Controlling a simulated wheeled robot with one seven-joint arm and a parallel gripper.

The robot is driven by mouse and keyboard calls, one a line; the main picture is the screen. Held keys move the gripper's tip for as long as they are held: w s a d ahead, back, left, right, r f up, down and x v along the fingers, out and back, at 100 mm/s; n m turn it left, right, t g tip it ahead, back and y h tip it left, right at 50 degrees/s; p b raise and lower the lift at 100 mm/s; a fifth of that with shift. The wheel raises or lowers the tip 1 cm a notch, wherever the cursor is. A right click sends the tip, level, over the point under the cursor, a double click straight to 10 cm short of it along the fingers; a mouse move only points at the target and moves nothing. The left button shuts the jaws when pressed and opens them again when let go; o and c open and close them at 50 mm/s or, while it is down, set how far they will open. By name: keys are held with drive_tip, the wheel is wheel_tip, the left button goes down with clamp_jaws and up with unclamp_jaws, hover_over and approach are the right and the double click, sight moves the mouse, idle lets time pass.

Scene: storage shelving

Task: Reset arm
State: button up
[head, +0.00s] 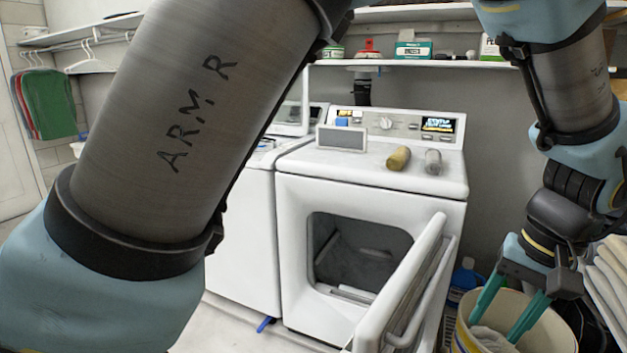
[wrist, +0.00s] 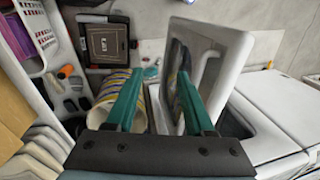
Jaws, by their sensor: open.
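My gripper (head: 508,302) has green fingers and is open in the head view at the lower right, pointing down. Its fingertips overlap the mouth of a striped bin (head: 560,336) there; I cannot tell how deep they are. Pale cloth (head: 490,338) lies in the bin. In the wrist view my gripper (wrist: 158,98) shows spread fingers with nothing held between them. The striped bin (wrist: 106,92) is beside the left finger there. My arm crosses the left and right of the head view.
A white dryer (head: 300,200) stands at the centre with its door (head: 400,285) swung open toward me, left of my gripper. Two small cylinders (head: 398,158) lie on its top. A shelf (head: 420,63) runs above. Folded cloths (head: 610,270) are at the right edge. A white basket (wrist: 35,30) is at upper left in the wrist view.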

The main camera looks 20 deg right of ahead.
drive_tip(key=w+a+n+g, duration=0.1)
drive_tip(key=w+a+n, duration=0.1)
drive_tip(key=w+a, duration=0.85)
drive_tip(key=w+a+n, duration=0.3)
drive_tip(key=w+a, duration=0.5)
drive_tip(key=w, duration=0.5)
drive_tip(key=w+a+n, duration=0.1)
drive_tip(key=a+n, duration=0.1)
drive_tip(key=a, duration=1)
drive_tip(key=w+a+n+t+h, duration=0.1)
drive_tip(key=a+n, duration=0.1)
drive_tip(key=a, duration=1)
drive_tip(key=shift+w+a+f+p, duration=0.25)
drive_tip(key=shift+w+a+p, duration=0.05)
drive_tip(key=shift+w+a, duration=0.1)
